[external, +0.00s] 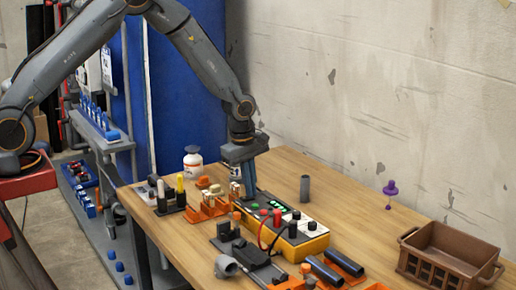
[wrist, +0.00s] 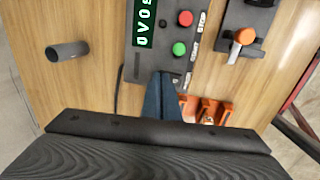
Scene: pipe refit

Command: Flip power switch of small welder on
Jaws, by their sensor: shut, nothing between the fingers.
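The small welder (external: 310,240) is a yellow box with a dark grey top on the bench. In the wrist view its panel (wrist: 152,68) shows a green-lit display (wrist: 145,22), a red button (wrist: 185,18), a green button (wrist: 179,48) and a small black knob (wrist: 161,51). I cannot tell for sure which part is the power switch.
Orange holders (external: 207,210) stand left of the welder. A grey cylinder (external: 305,188) stands behind it. Black pipes (external: 325,272) and a grey fitting (external: 226,266) lie in front. A brown crate (external: 450,250) is at the right. The bench's back right is mostly clear.

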